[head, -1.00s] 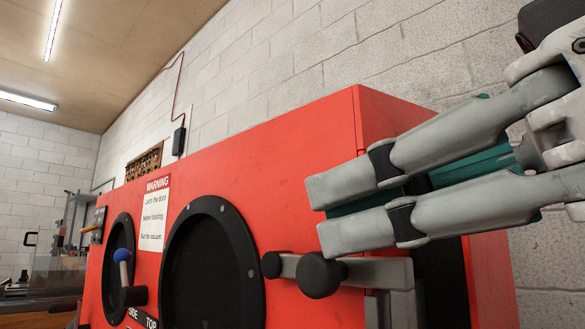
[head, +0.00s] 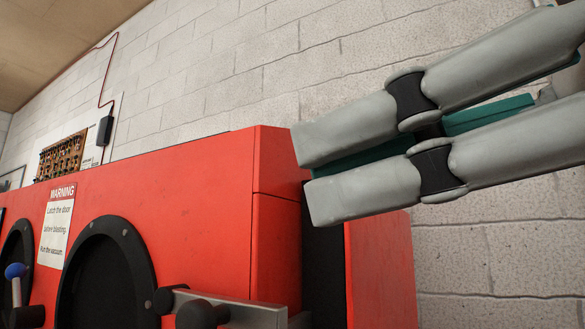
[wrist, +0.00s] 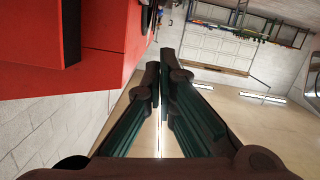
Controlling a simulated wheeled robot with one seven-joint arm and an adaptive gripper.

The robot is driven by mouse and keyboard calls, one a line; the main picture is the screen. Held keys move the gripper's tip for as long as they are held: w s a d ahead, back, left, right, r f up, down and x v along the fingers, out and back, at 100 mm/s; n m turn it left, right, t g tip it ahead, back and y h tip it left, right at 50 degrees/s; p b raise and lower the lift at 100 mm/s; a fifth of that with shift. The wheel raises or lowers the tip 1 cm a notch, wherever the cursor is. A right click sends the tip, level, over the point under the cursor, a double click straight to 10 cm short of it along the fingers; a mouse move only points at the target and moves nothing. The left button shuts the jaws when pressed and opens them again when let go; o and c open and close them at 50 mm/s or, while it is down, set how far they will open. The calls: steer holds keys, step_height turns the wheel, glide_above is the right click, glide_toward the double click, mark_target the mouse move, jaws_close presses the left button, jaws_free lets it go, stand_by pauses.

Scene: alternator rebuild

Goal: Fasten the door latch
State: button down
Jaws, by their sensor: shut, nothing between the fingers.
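The door latch (head: 238,312), a grey bar with a black knob (head: 200,314), shows at the bottom edge of the head view and is partly cut off. It is on the front of the red cabinet (head: 190,200), near its right corner. A dark vertical gap (head: 324,265) lies between the front part and the red side panel (head: 380,270). My gripper (head: 302,176) is shut and empty, above and to the right of the latch and apart from it. In the wrist view my fingertips (wrist: 153,75) are together, with the red cabinet at upper left; the latch is not recognisable there.
The cabinet front has round black-rimmed ports (head: 105,275), a blue-tipped lever (head: 15,272) and a white warning sign (head: 55,232). A block wall (head: 250,75) stands behind.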

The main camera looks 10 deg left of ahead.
steer(key=shift+v, duration=1.55)
steer(key=shift+f, duration=0.25)
steer(key=w+d+f+m+h, duration=0.2)
steer(key=w+f+m+h, duration=0.15)
steer(key=f, duration=0.65)
steer(key=w+d+f+m+h, duration=0.1)
steer(key=w+f+m+h, duration=0.3)
steer(key=f, duration=0.6)
steer(key=s+d+f+m+g+h, duration=0.35)
steer(key=d+f, duration=0.25)
steer(key=f, duration=0.3)
steer(key=s+d+f+m+g+h, duration=0.3)
steer(key=s+d+f+m+h, duration=0.15)
steer(key=d+f, duration=0.35)
step_height(320, 180, up, 30)
steer(key=a+t+p, duration=0.1)
steer(key=t+p, duration=0.3)
steer(key=p, duration=2.5)
steer(key=shift+y, duration=0.45)
steer(key=shift+a+f+n, duration=0.1)
steer(key=shift+n, duration=0.15)
